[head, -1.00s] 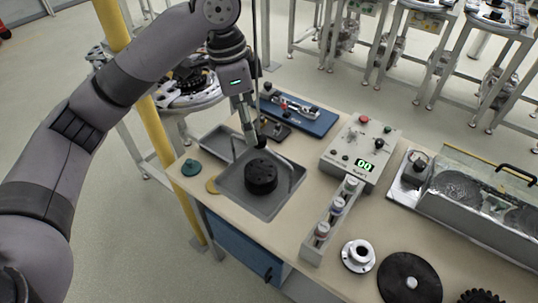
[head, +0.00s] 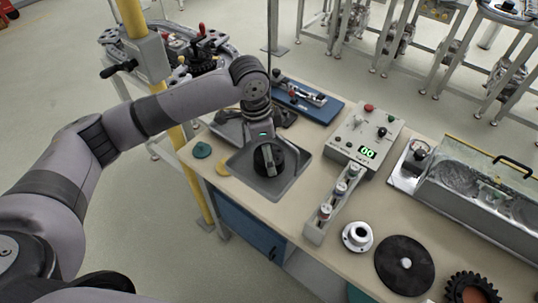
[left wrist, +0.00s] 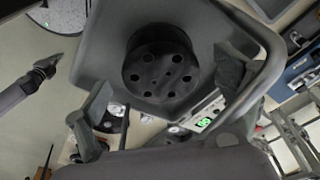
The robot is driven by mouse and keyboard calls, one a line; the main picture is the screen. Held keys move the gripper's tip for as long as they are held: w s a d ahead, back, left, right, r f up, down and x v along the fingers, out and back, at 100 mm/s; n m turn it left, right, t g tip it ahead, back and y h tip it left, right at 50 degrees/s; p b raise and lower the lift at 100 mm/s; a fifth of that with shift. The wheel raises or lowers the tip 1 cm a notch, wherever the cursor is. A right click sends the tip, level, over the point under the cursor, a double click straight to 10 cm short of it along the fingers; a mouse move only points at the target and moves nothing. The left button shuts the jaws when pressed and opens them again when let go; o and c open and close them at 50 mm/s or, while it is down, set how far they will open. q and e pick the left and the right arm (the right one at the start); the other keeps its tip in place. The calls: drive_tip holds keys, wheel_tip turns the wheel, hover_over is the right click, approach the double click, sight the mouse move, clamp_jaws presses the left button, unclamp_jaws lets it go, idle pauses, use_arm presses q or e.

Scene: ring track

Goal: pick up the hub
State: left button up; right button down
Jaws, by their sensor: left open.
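The hub (head: 278,162), a black round block, sits in a grey square tray (head: 240,165) on the workbench. In the left wrist view the hub (left wrist: 160,68) shows a ring of holes in its face. My left gripper (head: 266,150) is right over the hub in the head view and covers part of it. In the left wrist view my left gripper (left wrist: 165,98) is open, its fingers wide apart to either side of the hub. I cannot tell whether a finger touches it.
A control box (head: 366,138) with a green display stands right of the tray, with a narrow rack (head: 324,213) before it. A silver flanged part (head: 357,236), a black disc (head: 404,264) and a gear (head: 470,289) lie at the front right. A yellow post (head: 187,165) stands at left.

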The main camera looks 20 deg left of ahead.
use_arm(q)
drive_tip(key=shift+w+d+f, duration=0.1)
drive_tip(key=shift+f, duration=0.55)
drive_tip(key=shift+w+d+f, duration=0.1)
drive_tip(key=shift+f, duration=0.5)
drive_tip(key=shift+s, duration=0.1)
drive_tip(key=shift+c, duration=0.5)
drive_tip(key=c, duration=1.7)
use_arm(e)
drive_tip(key=shift+s+a+r, duration=0.1)
drive_tip(key=shift+s+r, duration=0.3)
drive_tip(key=shift+s, duration=0.4)
use_arm(q)
drive_tip(key=shift+r, duration=0.1)
